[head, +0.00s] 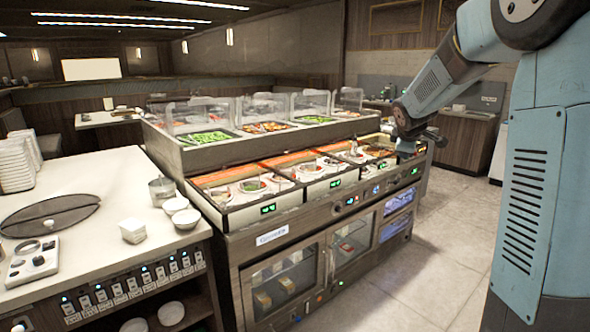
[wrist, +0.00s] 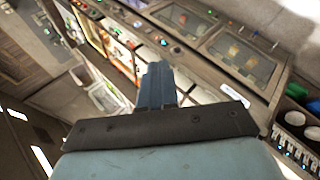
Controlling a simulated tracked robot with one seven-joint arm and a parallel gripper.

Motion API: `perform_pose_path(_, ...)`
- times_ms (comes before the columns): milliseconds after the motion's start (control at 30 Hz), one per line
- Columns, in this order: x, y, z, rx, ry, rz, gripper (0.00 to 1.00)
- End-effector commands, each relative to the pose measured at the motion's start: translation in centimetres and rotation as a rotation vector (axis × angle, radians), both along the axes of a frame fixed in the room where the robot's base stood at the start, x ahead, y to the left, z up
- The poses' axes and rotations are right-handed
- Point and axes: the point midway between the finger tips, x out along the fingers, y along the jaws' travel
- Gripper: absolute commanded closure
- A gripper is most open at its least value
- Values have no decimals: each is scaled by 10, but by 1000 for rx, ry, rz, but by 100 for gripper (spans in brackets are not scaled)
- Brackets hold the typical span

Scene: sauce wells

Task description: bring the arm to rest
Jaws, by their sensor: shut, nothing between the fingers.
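My arm reaches in from the upper right of the head view, its blue-grey links bent down towards the food counter. My gripper (head: 407,146) hangs by the right end of the counter's front row, small and dark in the head view; I cannot tell whether it touches anything. In the wrist view my gripper (wrist: 158,72) shows its fingers together, with nothing held between them. The food counter (head: 290,225) lies tilted behind the fingers in the wrist view.
The counter holds sauce wells (head: 252,186), food trays and clear guards (head: 310,104). A white worktop (head: 95,235) at left carries bowls (head: 174,205), a plate stack (head: 15,165) and a round dark lid (head: 50,215). Tiled floor (head: 440,245) is clear right of the counter.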

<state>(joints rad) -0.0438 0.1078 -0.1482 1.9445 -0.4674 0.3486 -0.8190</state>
Motion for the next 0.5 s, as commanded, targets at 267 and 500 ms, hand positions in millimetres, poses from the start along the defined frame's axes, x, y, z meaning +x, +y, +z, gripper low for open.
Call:
perform_pose_path(267,-98,16,30,227,-8,-204,100)
perform_pose_path(500,-182,33,39,413,3,-375,100)
